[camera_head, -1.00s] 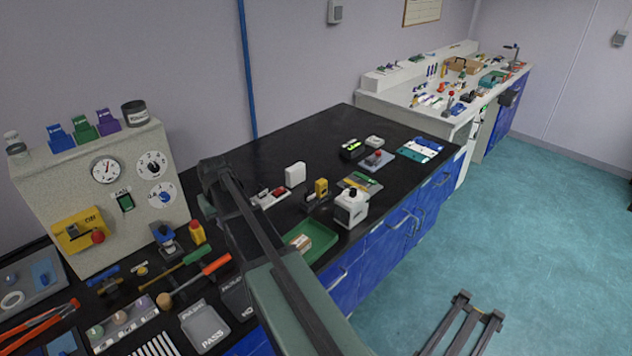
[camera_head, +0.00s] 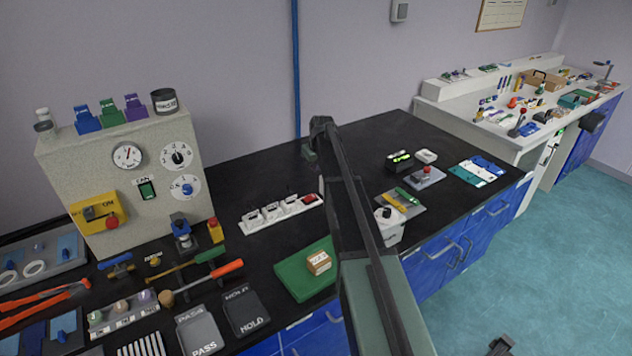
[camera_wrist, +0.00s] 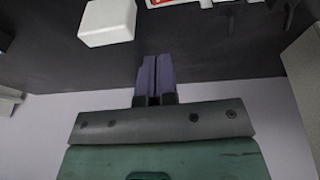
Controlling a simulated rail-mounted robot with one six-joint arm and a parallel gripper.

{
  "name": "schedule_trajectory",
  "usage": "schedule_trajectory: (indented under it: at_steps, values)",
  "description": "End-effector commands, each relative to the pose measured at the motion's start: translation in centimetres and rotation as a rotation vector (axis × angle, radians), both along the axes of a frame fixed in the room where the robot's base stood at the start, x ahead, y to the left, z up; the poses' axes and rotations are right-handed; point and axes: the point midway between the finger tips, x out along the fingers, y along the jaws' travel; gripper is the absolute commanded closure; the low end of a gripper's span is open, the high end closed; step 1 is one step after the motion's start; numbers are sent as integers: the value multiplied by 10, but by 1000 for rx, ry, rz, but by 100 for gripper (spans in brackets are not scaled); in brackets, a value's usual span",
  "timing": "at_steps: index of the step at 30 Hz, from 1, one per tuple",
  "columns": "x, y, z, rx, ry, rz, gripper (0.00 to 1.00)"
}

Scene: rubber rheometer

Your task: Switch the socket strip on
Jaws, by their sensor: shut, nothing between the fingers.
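The socket strip (camera_head: 268,218) is a long white bar with several sockets, lying on the black bench in the head view. A red switch (camera_head: 308,198) is at its right end, close to my arm. In the wrist view a red patch with a white border (camera_wrist: 160,2) is cut by the top edge; it looks like the switch end of the strip. My gripper (camera_wrist: 154,58) is shut and empty, its dark fingers apart from the strip.
A white block (camera_wrist: 107,24) stands left of the fingers in the wrist view. A green tray (camera_head: 290,282) with a small box lies in front of the strip. A control panel (camera_head: 70,165) stands at left. Bare black bench lies behind the strip.

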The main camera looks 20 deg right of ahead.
Motion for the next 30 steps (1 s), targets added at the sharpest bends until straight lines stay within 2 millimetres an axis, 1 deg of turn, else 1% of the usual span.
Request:
schedule_trajectory:
  at_steps: [1,5,15,18,22,30]
  values:
    - [2,0,-9,0,0,0,100]
    - [7,0,-31,0,0,0,100]
    - [29,-1,-104,0,0,0,100]
    - [28,-4,-122,0,0,-1,100]
    - [28,-6,-133,0,0,-1,100]
    - [28,-7,-131,0,0,-1,100]
